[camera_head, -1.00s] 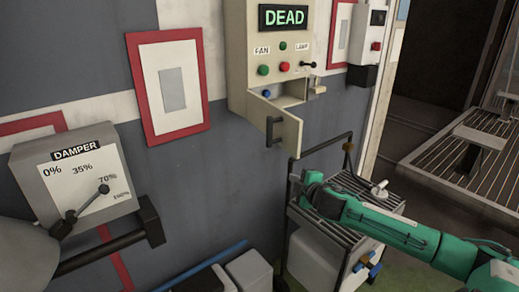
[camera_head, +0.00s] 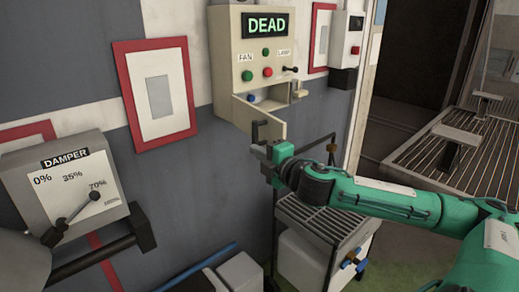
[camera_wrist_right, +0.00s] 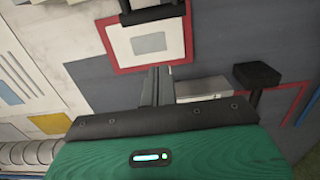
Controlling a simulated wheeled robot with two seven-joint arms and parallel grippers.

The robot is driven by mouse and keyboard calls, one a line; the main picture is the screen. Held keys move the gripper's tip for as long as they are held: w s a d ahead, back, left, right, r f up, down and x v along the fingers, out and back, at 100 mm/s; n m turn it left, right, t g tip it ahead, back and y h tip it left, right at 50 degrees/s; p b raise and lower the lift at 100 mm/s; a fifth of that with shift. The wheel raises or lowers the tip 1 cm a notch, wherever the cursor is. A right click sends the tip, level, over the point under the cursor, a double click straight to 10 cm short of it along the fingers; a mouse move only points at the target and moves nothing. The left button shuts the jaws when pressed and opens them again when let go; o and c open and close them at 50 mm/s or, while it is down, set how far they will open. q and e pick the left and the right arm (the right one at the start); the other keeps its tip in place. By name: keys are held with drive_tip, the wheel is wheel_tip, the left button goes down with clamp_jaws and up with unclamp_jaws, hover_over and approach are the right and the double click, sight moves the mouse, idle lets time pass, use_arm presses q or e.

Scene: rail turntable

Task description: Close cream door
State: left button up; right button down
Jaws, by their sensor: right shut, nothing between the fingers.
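The cream door (camera_head: 245,113) hangs open at the lower front of the cream control box (camera_head: 225,60), with a dark handle (camera_head: 257,132) on its face. The opening behind it shows a blue button and a small grey part. My right gripper (camera_head: 268,165) is just below the door's handle; I cannot tell whether it touches. In the right wrist view my right gripper (camera_wrist_right: 157,84) has its fingers together with nothing between them. The door is not clearly identifiable there. My left gripper is not in view.
A slatted cart (camera_head: 325,225) stands below my right arm. The damper box (camera_head: 50,185) with its lever is at the left. A red-framed panel (camera_head: 158,90) is on the wall. A grated platform (camera_head: 440,160) lies at the right.

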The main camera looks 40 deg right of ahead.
sight(253, 139)
drive_tip(key=w+p, duration=0.5)
drive_tip(key=w, duration=0.4)
drive_tip(key=s+d, duration=0.1)
drive_tip(key=d+p, duration=0.1)
drive_tip(key=d, duration=0.1)
drive_tip(key=shift+s, duration=0.35)
drive_tip(key=shift+d, duration=0.15)
